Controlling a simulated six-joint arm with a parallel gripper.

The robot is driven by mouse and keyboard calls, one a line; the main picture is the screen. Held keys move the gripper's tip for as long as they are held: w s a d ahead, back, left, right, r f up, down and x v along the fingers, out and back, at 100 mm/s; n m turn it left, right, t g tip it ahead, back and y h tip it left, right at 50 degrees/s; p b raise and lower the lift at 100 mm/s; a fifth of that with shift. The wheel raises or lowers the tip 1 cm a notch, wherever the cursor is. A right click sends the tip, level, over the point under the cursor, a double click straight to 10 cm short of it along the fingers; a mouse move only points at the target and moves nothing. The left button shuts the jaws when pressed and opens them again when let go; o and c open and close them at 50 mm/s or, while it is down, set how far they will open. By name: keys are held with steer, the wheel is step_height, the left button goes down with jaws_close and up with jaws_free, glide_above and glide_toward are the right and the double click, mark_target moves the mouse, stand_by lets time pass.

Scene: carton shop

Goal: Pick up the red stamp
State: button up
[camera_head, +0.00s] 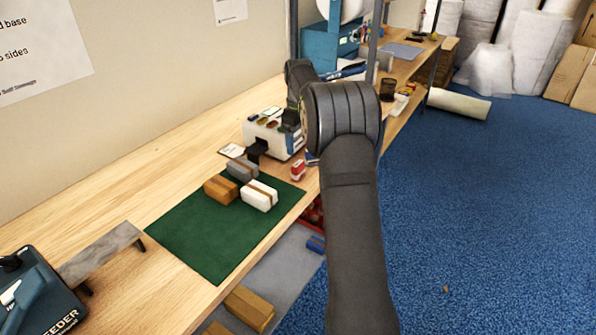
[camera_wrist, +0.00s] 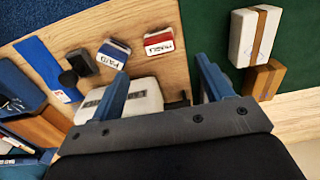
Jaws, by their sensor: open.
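The red stamp (camera_head: 298,170) stands on the wooden bench beside the green mat in the head view, close to the bench's front edge. In the wrist view the red stamp (camera_wrist: 158,42), with a white label, lies beyond the fingertips, nearer the right finger. My gripper (camera_wrist: 162,70) is open with two blue fingers, and nothing is clearly held between them. The red stamp is apart from both fingers. In the head view my arm hides most of the gripper.
A blue stamp (camera_wrist: 113,52) stands left of the red one, with a black object (camera_wrist: 78,64) beyond it. A white object (camera_wrist: 140,97) lies partly behind the fingers. The green mat (camera_head: 205,235) holds several small cartons, including a white one (camera_head: 259,195).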

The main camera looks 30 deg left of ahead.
mark_target(298, 163)
step_height(298, 163, down, 11)
steer(key=shift+a+f, duration=0.15)
steer(key=shift+f, duration=0.05)
steer(key=c, duration=1)
steer(key=shift+c, duration=0.4)
steer(key=shift+r, duration=0.15)
step_height(298, 163, up, 4)
steer(key=shift+w+r, duration=0.1)
steer(key=shift+r, duration=0.05)
steer(key=d+r, duration=0.2)
steer(key=d, duration=0.2)
steer(key=w+d+r, duration=0.1)
steer(key=d+r, duration=0.1)
steer(key=d, duration=0.1)
steer(key=w+d+r, duration=0.1)
steer(key=d+r, duration=0.1)
steer(key=d, duration=0.2)
steer(key=shift+d+r, duration=0.25)
steer(key=shift+d, duration=0.05)
